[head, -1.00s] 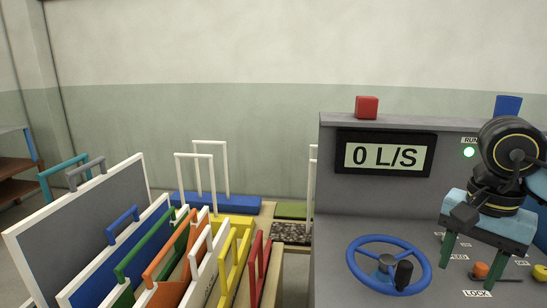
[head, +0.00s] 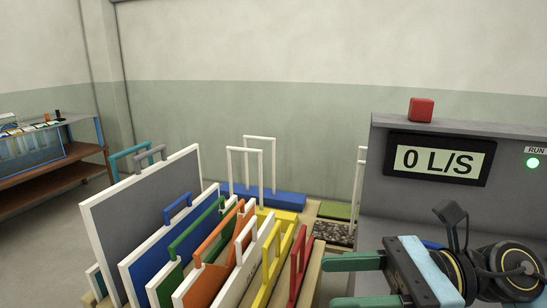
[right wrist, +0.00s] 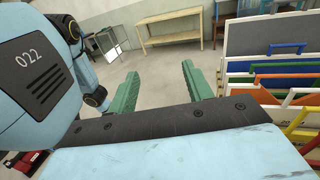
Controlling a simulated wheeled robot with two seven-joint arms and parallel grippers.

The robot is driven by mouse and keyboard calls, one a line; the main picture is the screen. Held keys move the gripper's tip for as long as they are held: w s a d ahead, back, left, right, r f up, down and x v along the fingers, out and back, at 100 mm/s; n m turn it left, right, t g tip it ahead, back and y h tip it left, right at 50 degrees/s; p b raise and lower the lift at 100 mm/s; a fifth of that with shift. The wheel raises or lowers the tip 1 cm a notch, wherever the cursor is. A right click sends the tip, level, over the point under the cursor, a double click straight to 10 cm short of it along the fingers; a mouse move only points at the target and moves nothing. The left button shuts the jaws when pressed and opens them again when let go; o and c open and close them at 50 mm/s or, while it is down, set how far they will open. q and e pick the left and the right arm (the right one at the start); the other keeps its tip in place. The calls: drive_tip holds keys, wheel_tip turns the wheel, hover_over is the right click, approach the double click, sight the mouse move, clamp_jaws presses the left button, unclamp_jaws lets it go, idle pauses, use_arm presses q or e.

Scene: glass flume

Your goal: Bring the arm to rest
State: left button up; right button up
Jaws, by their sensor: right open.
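My right arm comes in from the lower right of the head view. Its right gripper (head: 332,282) has two green fingers pointing left, apart, with nothing between them. It is in front of the grey control console (head: 385,215). In the right wrist view the same green fingers (right wrist: 158,76) are spread, with bare floor seen between them. The gripper is clear of the coloured panels (head: 225,240), which stand to its left in the head view. My left gripper is in neither view.
The console bears a display (head: 438,159) reading 0 L/S, a red block (head: 421,110) on top and a lit green RUN lamp (head: 532,163). A rack of handled panels fills the lower middle. A brown shelf (head: 60,180) stands far left. Open floor (right wrist: 160,62) shows in the wrist view.

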drive_tip(key=w+d+r+m+t+h, duration=0.15)
drive_tip(key=w+m+t, duration=0.25)
drive_tip(key=m+t, duration=0.55)
drive_tip(key=w+d+r+m+t+y, duration=0.1)
drive_tip(key=w+d+m+t, duration=0.15)
drive_tip(key=m+t, duration=0.7)
drive_tip(key=w+d+f+m+h, duration=0.3)
drive_tip(key=d+f+m+h, duration=0.3)
drive_tip(key=m+h, duration=0.7)
drive_tip(key=s+d+f+m+g+h, duration=0.2)
drive_tip(key=f+m+g, duration=0.1)
drive_tip(key=f+m, duration=0.45)
drive_tip(key=s+d+f+m+g+h, duration=0.2)
drive_tip(key=f+m+g, duration=0.1)
drive_tip(key=f+m, duration=0.4)
drive_tip(key=s+a+f+m+g, duration=0.2)
drive_tip(key=s+f+m+g, duration=0.3)
drive_tip(key=s+f+g, duration=0.85)
drive_tip(key=s+f+t, duration=0.1)
drive_tip(key=s+f, duration=0.2)
drive_tip(key=f, duration=1)
drive_tip(key=s+f+t, duration=0.1)
drive_tip(key=s+f, duration=0.2)
drive_tip(key=f, duration=0.9)
drive_tip(key=s+d+f+g, duration=0.1)
drive_tip(key=s+d+f, duration=0.2)
drive_tip(key=s+f, duration=1.3)
drive_tip(key=shift+s+d+f, duration=0.15)
drive_tip(key=shift+s+f, duration=0.05)
